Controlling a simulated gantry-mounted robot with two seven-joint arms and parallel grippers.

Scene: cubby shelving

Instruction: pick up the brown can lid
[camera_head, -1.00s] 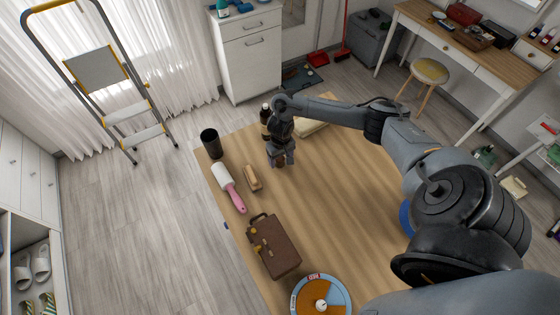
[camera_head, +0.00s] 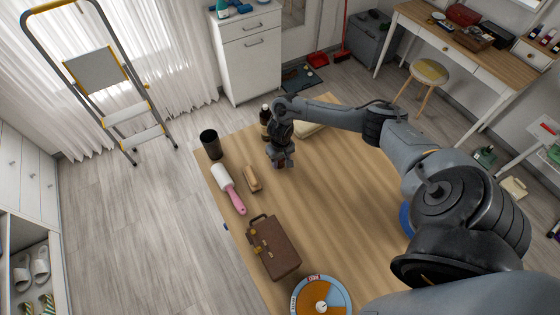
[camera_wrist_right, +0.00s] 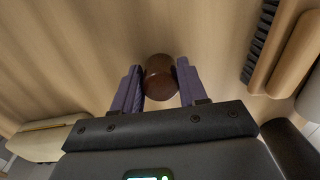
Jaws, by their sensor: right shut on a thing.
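The brown can lid (camera_wrist_right: 161,78) is a round, dark brown piece between the two fingers in the right wrist view. In the head view it is mostly hidden by my right gripper (camera_head: 281,163). That gripper points down at the table and is shut on the lid, as the right wrist view (camera_wrist_right: 160,85) also shows. I cannot tell whether the lid still touches the tabletop. My left gripper is not in view.
The wooden table (camera_head: 345,190) has clear room to the right. Near the gripper are a dark bottle (camera_head: 265,116), a brush (camera_head: 252,179), a lint roller (camera_head: 222,178) and a black cup (camera_head: 210,138). A brown briefcase (camera_head: 275,248) lies toward the front.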

